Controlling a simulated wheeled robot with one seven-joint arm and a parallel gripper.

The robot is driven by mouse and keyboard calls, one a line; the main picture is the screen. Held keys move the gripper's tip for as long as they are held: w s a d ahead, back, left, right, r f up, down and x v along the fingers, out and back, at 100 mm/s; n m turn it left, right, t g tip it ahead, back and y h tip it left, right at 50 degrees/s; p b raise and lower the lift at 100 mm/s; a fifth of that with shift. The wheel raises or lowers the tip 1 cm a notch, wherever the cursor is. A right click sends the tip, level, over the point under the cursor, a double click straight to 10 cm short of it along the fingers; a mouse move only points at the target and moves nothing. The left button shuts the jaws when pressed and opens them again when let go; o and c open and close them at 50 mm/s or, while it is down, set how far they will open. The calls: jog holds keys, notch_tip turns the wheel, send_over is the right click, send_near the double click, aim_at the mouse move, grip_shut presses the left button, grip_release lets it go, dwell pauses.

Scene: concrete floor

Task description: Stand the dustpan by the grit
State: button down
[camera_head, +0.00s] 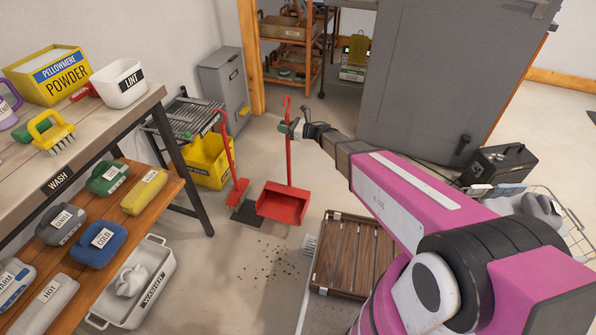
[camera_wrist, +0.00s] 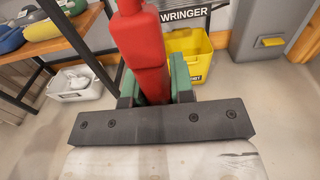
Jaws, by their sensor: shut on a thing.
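The red dustpan (camera_head: 283,203) is upright on its long handle, just behind the grit in the head view. The grit (camera_head: 280,262) is a scatter of dark specks on the concrete floor. My gripper (camera_head: 291,129) is shut on the upper part of the dustpan's handle, below the hook at its top. In the wrist view the red handle (camera_wrist: 142,50) rises between the green fingers of my gripper (camera_wrist: 155,85). I cannot tell whether the pan touches the floor.
Behind is a yellow wringer bucket (camera_head: 209,163). A slatted wooden crate (camera_head: 350,255) lies right of the grit. A shelf table (camera_head: 160,200) stands left. Floor around the grit is open.

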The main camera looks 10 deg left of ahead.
jog(key=w+d+f, duration=0.4)
jog(key=w+f, duration=0.5)
jog(key=f, duration=0.1)
jog(key=shift+w+d+f, duration=0.15)
jog(key=shift+w+d, duration=0.1)
jog(key=shift+w, duration=0.05)
jog(key=c, duration=1)
grip_release()
jog(key=shift+f, duration=0.1)
jog(key=d, duration=1.2)
jog(key=shift+s, duration=0.4)
